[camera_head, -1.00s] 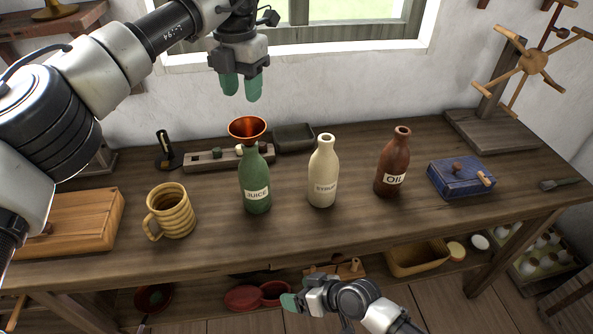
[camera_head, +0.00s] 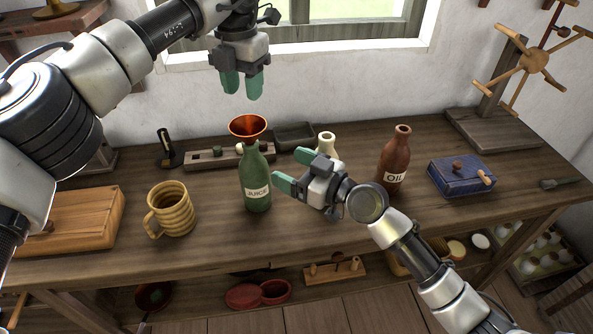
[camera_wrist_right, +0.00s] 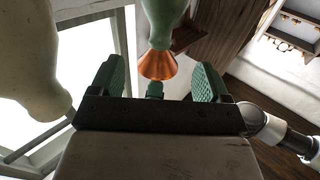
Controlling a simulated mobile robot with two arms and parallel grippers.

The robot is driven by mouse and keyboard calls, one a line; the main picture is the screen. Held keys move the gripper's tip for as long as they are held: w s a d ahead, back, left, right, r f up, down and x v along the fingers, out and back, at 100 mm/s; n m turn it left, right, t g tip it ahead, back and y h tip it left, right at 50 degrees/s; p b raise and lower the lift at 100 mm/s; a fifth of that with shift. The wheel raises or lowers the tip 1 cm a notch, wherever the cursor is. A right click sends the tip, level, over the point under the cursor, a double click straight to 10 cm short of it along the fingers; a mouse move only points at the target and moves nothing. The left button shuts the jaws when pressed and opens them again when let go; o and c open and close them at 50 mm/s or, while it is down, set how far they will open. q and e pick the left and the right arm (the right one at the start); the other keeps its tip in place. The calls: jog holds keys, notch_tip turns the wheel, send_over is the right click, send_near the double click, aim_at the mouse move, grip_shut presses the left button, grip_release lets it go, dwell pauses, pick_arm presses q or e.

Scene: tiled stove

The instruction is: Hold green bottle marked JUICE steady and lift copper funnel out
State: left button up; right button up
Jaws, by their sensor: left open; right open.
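The green JUICE bottle (camera_head: 257,185) stands upright on the bench. The copper funnel (camera_head: 247,127) sits mouth up in its neck. My left gripper (camera_head: 242,90) is open and empty above the funnel, fingers pointing down. My right gripper (camera_head: 287,170) is open and empty just right of the JUICE bottle, fingers pointing towards it, with a small gap. The right wrist view is upside down. There the JUICE bottle (camera_wrist_right: 165,18) and funnel (camera_wrist_right: 157,66) show beyond the spread fingers of my right gripper (camera_wrist_right: 157,80).
The cream bottle (camera_head: 327,143) is mostly hidden behind my right gripper; it shows at left in the wrist view (camera_wrist_right: 28,60). The brown OIL bottle (camera_head: 393,155) stands further right. A ribbed mug (camera_head: 172,212) stands left of the JUICE bottle. A wooden rack (camera_head: 208,160) lies behind it.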

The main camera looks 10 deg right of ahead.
aim_at(257, 153)
jog(key=x, duration=1)
jog(key=shift+s, duration=0.1)
jog(key=shift+c, duration=0.3)
jog(key=c, duration=1.3)
jog(key=shift+o, duration=0.2)
